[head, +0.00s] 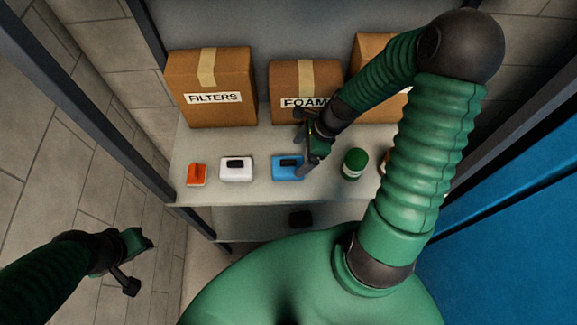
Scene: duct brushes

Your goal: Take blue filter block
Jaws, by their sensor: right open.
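The blue filter block (284,173) lies on the upper shelf, between a white block and a green can. It has a dark patch on its top. My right gripper (308,160) is open at the right end of the blue block, and its fingers partly cover that end. I cannot tell whether a finger touches the block. My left gripper (138,262) is at the lower left, away from the shelf, over the floor.
A white block (237,168) and an orange brush-like item (196,175) stand to the left. A green can (355,163) stands to the right. Cardboard boxes labelled FILTERS (211,88) and FOAM (290,85) line the back. A dark item (300,218) sits on the lower shelf.

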